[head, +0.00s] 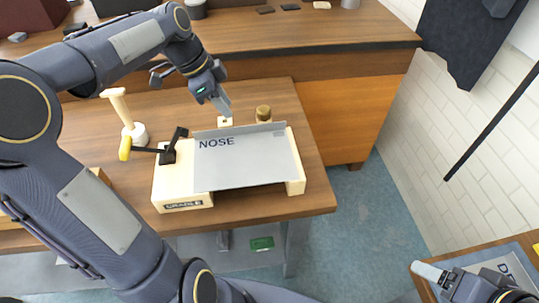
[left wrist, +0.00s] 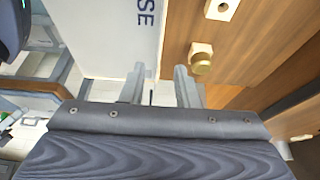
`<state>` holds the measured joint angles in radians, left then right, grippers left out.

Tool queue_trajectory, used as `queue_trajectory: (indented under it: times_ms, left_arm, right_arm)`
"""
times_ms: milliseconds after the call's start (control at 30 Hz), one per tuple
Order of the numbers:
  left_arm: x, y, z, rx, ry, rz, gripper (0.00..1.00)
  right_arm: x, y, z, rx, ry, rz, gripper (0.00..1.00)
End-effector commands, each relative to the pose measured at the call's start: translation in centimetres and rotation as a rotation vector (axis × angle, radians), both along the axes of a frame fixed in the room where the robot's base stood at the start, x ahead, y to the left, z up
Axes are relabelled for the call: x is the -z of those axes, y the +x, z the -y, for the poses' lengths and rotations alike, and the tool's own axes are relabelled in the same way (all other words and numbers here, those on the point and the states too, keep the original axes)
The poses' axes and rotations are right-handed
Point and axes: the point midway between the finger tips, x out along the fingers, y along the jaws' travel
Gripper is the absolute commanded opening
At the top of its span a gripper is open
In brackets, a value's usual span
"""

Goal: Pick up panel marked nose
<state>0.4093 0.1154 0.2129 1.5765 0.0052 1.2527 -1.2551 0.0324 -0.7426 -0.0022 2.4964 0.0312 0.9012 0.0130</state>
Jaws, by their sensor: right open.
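The grey panel marked NOSE (head: 245,165) lies on a pale cradle (head: 183,206) on the wooden table, with a raised lip along its far edge. In the left wrist view the panel (left wrist: 115,45) shows part of its lettering and its edge lies between my finger lines. My left gripper (head: 224,108) points down just behind the panel's far lip in the head view. Its two fingers (left wrist: 160,88) are apart with nothing clearly held; contact with the panel cannot be told. My right gripper (head: 430,272) is open at the lower right, away from the panel.
A pale peg on a white base (head: 134,133) and a brass knob (head: 263,114) stand nearby. Another panel (head: 505,265) lies on the right-hand table.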

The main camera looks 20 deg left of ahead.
Motion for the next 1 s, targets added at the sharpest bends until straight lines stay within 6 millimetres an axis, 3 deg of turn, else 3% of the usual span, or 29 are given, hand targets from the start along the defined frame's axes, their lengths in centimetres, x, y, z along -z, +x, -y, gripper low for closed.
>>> queue_trajectory:
  times_ms: [500, 833, 1000]
  left_arm:
    - [6.2, 1.1, 2.1, 0.005, 0.0, -0.002, 0.28]
    - [6.9, 1.3, 2.4, 0.003, 0.001, 0.001, 0.28]
    - [6.9, 1.3, 2.4, 0.003, 0.001, 0.001, 0.07]
  right_arm:
    - [0.5, 0.0, 0.0, 0.0, 0.0, 0.0, 0.76]
    - [0.5, 0.0, 0.0, 0.0, 0.0, 0.0, 0.76]
    - [0.6, 0.0, 0.0, 0.0, 0.0, 0.0, 0.76]
